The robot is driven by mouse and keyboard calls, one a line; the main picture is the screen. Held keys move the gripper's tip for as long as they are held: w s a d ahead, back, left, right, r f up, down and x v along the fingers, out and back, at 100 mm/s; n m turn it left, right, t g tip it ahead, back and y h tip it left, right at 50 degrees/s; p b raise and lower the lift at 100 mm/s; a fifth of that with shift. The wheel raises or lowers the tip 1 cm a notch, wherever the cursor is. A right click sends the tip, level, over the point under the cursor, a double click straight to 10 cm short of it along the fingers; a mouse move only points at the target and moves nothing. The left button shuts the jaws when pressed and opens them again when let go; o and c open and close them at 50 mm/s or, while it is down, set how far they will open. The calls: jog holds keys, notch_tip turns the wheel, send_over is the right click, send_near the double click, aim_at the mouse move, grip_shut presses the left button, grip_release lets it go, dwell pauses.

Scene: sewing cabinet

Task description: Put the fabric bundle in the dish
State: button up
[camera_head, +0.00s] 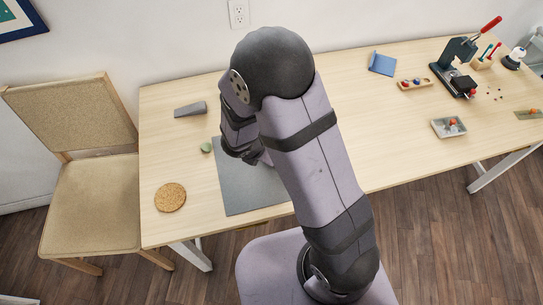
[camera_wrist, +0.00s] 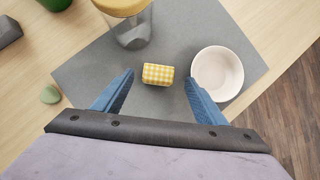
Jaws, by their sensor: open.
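The fabric bundle (camera_wrist: 158,74), a small yellow-and-white checked block, lies on the grey mat (camera_wrist: 85,68) in the wrist view. The dish (camera_wrist: 218,73), a round white bowl, stands on the mat just right of the bundle and looks empty. My gripper (camera_wrist: 159,84) is open, with its blue fingers apart on either side of the bundle and not touching it. The right finger overlaps the dish's left edge in the picture. In the head view the grey mat (camera_head: 250,191) shows, but my arm hides the bundle and the dish.
A glass jar with a tan lid (camera_wrist: 128,22) stands beyond the bundle. A green stone (camera_wrist: 50,94) and a dark grey wedge (camera_wrist: 8,31) lie to the left. A cork coaster (camera_head: 170,197) lies near the table's left front. A chair (camera_head: 85,165) stands left.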

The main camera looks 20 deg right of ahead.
jog(key=shift+x, duration=2.3)
jog(key=shift+w+r, duration=0.1)
jog(key=shift+w, duration=0.1)
jog(key=c, duration=1.2)
